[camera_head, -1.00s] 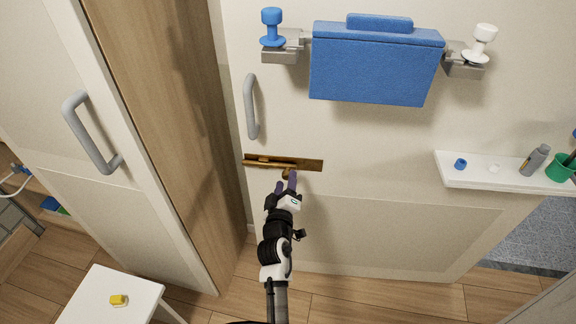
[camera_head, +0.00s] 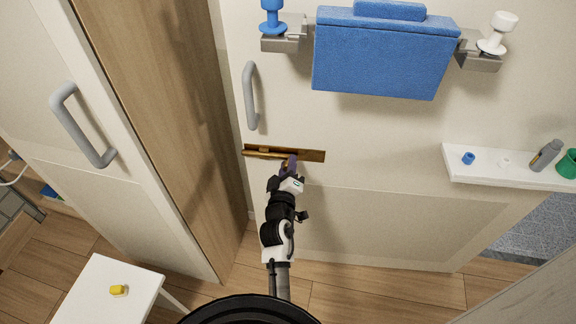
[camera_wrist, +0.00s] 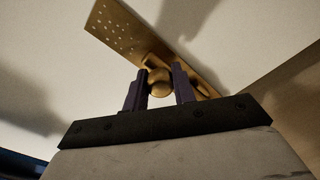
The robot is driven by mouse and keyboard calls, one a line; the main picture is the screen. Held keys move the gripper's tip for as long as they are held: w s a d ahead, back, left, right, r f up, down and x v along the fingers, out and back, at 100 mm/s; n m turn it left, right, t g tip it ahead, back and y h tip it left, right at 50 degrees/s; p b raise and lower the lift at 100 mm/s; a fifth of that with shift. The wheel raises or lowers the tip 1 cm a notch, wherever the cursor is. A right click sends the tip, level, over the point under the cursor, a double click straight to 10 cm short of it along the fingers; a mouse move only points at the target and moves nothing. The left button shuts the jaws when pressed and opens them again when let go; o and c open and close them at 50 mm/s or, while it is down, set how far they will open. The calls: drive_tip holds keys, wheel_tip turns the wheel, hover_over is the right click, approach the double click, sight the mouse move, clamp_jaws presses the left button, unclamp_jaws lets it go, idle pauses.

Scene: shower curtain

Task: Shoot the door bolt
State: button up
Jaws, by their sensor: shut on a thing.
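The brass door bolt (camera_head: 262,154) lies level on the white door (camera_head: 390,140), below the grey door handle (camera_head: 251,97). Its brass plate (camera_wrist: 121,30) runs diagonally across the wrist view. The round bolt knob (camera_wrist: 160,84) sits between the two purple fingers of my gripper (camera_wrist: 159,88). In the head view my gripper (camera_head: 289,168) is at the right part of the bolt, shut on the knob. The fingers hide the knob in the head view.
A white shelf (camera_head: 500,181) with small items is at the right. A wood-sided cabinet (camera_head: 150,110) stands left of the door. A white stool (camera_head: 85,295) with a yellow object (camera_head: 118,290) is at lower left.

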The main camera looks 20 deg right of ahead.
sight(277, 158)
clamp_jaws()
drive_tip(key=shift+w, duration=0.1)
drive_tip(key=shift+w+a+f+b, duration=0.15)
drive_tip(key=shift+a+b, duration=0.2)
drive_tip(key=shift+b, duration=0.25)
drive_tip(key=shift+w+a+r+b, duration=0.2)
drive_tip(key=shift+w+a+b, duration=0.2)
drive_tip(key=shift+a, duration=0.2)
drive_tip(key=shift+w+a+r+b, duration=0.15)
drive_tip(key=shift+w+a+b, duration=0.1)
drive_tip(key=shift+a+b, duration=0.25)
drive_tip(key=o, duration=0.9)
unclamp_jaws()
drive_tip(key=shift+w+f, duration=0.1)
drive_tip(key=shift+o, duration=0.2)
drive_tip(key=shift+f, duration=0.1)
drive_tip(key=shift+s, duration=0.25)
